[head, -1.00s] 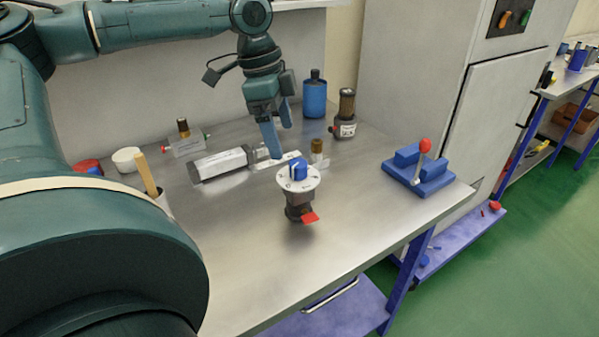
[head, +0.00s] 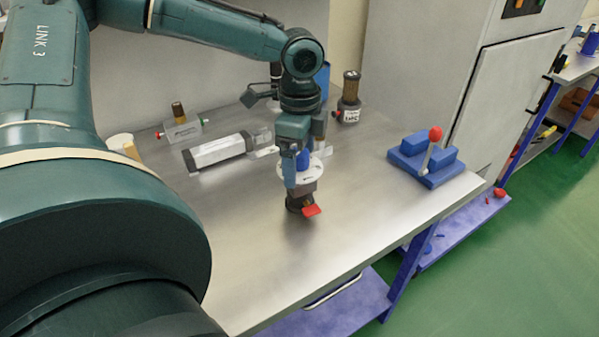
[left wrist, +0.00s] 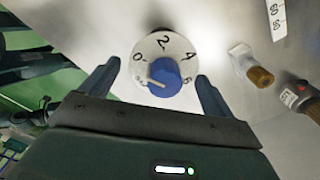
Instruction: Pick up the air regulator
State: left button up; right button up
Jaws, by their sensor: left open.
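The air regulator (head: 290,172) stands upright on the steel bench, with a white dial, a blue knob, a dark body and a red lever at its foot. In the left wrist view its white numbered dial (left wrist: 165,50) and blue knob lie between the two fingers. My left gripper (head: 305,165) points down over the regulator, open, with its fingers on either side of the knob and partly hiding the dial. The left gripper also shows in the left wrist view (left wrist: 158,78). Whether the fingers touch the regulator cannot be told. My right gripper is not in view.
A silver cylinder (head: 218,151) and a clear fitting with a brass top (head: 183,128) lie to the left. A brown-topped filter unit (head: 349,100) stands behind, and a blue lever valve (head: 425,160) is at the right. The bench front is clear.

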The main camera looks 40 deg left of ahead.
aim_at(301, 172)
pick_arm(q)
notch_tip(301, 172, down, 4)
jog(key=shift+d+f, duration=0.1)
jog(key=shift+d, duration=0.05)
jog(key=shift+f, duration=0.25)
jog(key=shift+o, duration=0.6)
jog(key=shift+w+r, duration=0.1)
jog(key=shift+w, duration=0.05)
jog(key=c, duration=0.6)
